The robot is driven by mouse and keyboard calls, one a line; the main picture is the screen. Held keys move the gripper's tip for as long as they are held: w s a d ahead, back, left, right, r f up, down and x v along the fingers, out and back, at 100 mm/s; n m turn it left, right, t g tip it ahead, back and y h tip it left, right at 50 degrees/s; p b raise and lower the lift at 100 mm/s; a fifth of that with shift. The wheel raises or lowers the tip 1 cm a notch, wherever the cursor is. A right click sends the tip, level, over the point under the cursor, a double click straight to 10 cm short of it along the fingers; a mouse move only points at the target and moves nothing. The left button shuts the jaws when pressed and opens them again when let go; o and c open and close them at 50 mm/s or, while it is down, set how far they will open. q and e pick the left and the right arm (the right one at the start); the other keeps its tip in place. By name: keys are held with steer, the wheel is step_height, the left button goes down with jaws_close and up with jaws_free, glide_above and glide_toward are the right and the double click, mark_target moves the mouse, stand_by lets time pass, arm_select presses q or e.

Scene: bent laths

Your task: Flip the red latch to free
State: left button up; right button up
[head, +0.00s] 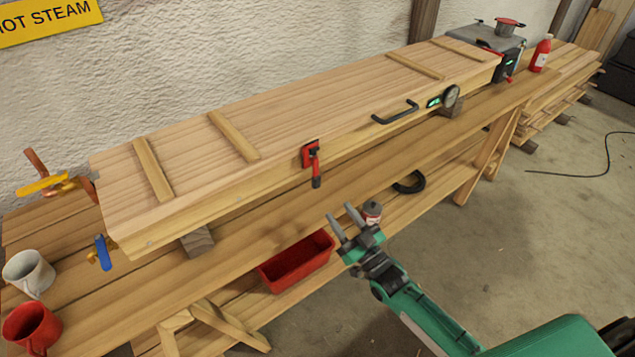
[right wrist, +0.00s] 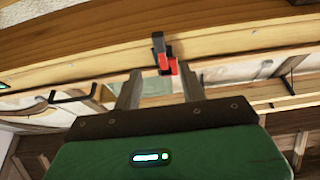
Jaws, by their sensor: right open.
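The red latch (head: 312,154) is mounted on the front face of the long wooden steam box (head: 290,120). In the head view its dark-tipped red lever hangs downward below its red plate. My right gripper (head: 341,221) is open and empty, below and in front of the latch, apart from it. In the right wrist view the latch (right wrist: 163,56) appears beyond and between the two fingertips of the gripper (right wrist: 165,88). My left gripper is not in view.
A red bin (head: 296,262) is under the bench. Two mugs, one white (head: 29,273) and one red (head: 31,327), stand at the left. The floor at right is mostly clear.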

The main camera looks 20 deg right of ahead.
mark_target(318, 183)
steer(key=p+x, duration=0.1)
steer(key=x, duration=0.8)
steer(key=shift+p, duration=0.3)
steer(key=shift+w+a+r, duration=0.15)
steer(key=shift+w, duration=0.4)
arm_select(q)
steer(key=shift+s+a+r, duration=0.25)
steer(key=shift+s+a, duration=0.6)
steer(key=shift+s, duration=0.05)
arm_select(e)
steer(key=c, duration=0.8)
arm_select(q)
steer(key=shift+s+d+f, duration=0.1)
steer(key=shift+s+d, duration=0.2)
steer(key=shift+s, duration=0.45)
arm_select(e)
jaws_close()
